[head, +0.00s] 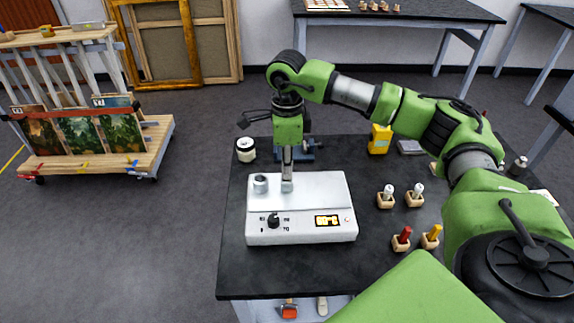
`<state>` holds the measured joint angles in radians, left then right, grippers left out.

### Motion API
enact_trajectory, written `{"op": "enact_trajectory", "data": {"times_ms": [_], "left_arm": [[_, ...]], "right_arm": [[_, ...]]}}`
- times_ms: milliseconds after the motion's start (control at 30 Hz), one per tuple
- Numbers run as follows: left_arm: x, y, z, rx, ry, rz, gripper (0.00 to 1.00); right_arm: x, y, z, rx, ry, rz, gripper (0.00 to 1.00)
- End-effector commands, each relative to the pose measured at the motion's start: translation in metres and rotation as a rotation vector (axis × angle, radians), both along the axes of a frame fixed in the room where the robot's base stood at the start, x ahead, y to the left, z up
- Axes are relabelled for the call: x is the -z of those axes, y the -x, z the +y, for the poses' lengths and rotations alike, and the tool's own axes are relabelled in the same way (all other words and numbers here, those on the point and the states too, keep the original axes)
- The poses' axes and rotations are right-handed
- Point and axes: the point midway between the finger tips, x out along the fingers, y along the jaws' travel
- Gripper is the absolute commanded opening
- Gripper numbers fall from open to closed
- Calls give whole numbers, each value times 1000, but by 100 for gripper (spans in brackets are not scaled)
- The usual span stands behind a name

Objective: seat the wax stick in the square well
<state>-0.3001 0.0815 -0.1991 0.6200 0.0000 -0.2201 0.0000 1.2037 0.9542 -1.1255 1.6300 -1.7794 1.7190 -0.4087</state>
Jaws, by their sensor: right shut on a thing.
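My right gripper (287,176) points straight down over the white box (305,207) on the black table. It is shut on a slim thing at the square well (287,187), which I take to be the wax stick; the fingers hide most of it. I cannot tell how deep it sits. A round grey well (260,184) stands just left of it on the same box. My left gripper is not in view.
The box has a black knob (274,220) and a lit display (327,221). To its right stand small wooden holders with a red stick (404,235), a yellow stick (434,232) and white-topped pieces (388,191).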

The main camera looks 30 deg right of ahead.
Motion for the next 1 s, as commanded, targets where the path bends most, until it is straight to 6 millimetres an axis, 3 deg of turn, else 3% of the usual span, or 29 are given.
{"op": "enact_trajectory", "data": {"times_ms": [167,200,233,700,1000], "left_arm": [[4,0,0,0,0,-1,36],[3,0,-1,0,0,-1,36],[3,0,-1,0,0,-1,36],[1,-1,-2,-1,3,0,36],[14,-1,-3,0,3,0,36]], "right_arm": [[5,0,0,0,0,0,0],[3,0,0,0,0,0,17],[3,0,0,0,0,0,24],[-5,-1,0,0,-1,-2,26],[-65,-1,1,-1,-1,-5,26]]}}
